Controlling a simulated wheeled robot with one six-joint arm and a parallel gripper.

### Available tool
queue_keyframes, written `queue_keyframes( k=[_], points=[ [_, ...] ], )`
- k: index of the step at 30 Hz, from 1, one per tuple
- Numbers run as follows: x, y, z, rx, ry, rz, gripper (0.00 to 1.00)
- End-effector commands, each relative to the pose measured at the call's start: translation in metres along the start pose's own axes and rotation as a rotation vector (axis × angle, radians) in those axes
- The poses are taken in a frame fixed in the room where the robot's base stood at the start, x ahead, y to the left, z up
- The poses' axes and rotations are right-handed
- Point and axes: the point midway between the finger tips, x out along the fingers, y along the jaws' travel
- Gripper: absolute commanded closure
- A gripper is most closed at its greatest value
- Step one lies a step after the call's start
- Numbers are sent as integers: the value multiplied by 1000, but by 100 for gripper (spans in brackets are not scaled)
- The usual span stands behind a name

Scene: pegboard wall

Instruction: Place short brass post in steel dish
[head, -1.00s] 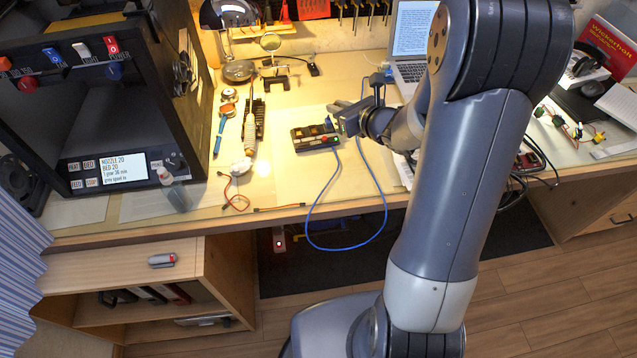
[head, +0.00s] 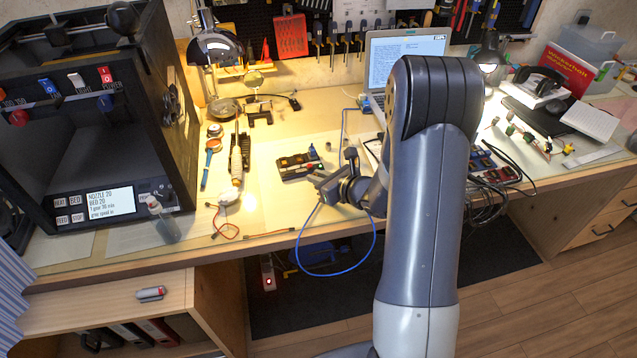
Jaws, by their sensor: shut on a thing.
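My gripper (head: 324,184) is over the front part of the bench, just right of and in front of the black control box. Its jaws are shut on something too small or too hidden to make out. I cannot pick out the short brass post anywhere in the head view. A round grey metal piece (head: 224,109) lies at the back left of the bench under the desk lamp. I cannot tell whether it is the steel dish or the lamp's base. My gripper is well to the right of it and nearer the front edge.
The black control box (head: 297,165) with coloured knobs is close to my gripper. A blue cable (head: 372,250) loops off the bench's front edge. A black printer (head: 90,120) stands left, an open laptop (head: 400,62) behind. Bare bench top (head: 290,125) lies behind the box.

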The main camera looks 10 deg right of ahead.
Motion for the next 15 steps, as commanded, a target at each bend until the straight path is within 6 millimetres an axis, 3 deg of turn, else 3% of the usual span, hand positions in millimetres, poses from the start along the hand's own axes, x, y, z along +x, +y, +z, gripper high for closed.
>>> queue_keyframes(
  k=[4, 15],
  points=[
    [7, 0, -17, 2, 1, 0, 100],
    [8, 0, -20, 0, -1, -1, 100]
  ],
)
